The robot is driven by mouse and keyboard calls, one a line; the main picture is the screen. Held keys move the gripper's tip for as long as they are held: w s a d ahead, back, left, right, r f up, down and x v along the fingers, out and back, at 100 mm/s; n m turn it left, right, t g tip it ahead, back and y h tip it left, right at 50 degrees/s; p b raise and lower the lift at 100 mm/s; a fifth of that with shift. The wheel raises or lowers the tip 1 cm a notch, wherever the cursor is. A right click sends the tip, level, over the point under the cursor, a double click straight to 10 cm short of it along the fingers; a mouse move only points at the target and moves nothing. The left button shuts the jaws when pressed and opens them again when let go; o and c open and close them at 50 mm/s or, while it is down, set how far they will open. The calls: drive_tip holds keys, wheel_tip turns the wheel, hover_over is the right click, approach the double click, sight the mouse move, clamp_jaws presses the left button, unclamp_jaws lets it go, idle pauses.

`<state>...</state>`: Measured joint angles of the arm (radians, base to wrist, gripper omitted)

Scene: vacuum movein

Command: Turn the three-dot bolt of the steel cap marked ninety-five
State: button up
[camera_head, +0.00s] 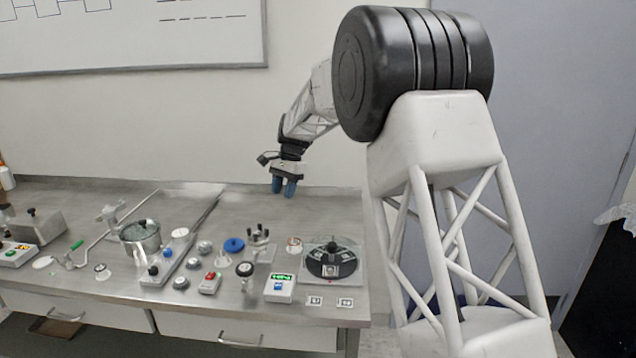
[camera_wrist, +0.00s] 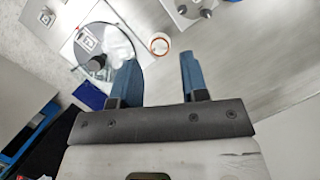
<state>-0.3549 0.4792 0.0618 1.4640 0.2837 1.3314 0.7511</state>
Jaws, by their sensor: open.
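My gripper (camera_head: 284,190) hangs open and empty above the back of the steel bench, well above the objects. In the wrist view its two blue fingers (camera_wrist: 158,65) are apart with bare bench between them. Several small round steel pieces sit at the middle of the bench: one (camera_head: 205,247), one in front of it (camera_head: 192,263), and one nearer the front (camera_head: 181,283). They are too small to read any number or dots, so I cannot tell which is the cap marked ninety-five or see its three-dot bolt.
A black disc (camera_head: 330,262) on a clear plate stands at the right; it also shows in the wrist view (camera_wrist: 110,35). A steel pot (camera_head: 140,240), a blue disc (camera_head: 234,245), a black-knobbed fixture (camera_head: 259,250) and a display box (camera_head: 280,288) crowd the bench. The back strip is mostly clear.

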drive_tip(key=s+d+r+n+t, duration=0.1)
drive_tip(key=s+d+r, duration=0.6)
drive_tip(key=s+d, duration=0.2)
drive_tip(key=shift+s+d, duration=0.2)
drive_tip(key=shift+d, duration=0.95)
drive_tip(key=shift+r, duration=0.1)
drive_tip(key=c, duration=0.3)
drive_tip(key=n+t+h, duration=0.2)
drive_tip(key=t+h, duration=0.1)
drive_tip(key=t, duration=0.3)
approach(255, 234)
drive_tip(key=shift+w+a+f, duration=0.15)
drive_tip(key=shift+w+f, duration=0.05)
drive_tip(key=shift+f, duration=0.6)
drive_tip(key=shift+f, duration=0.1)
drive_tip(key=shift+x, duration=3.8)
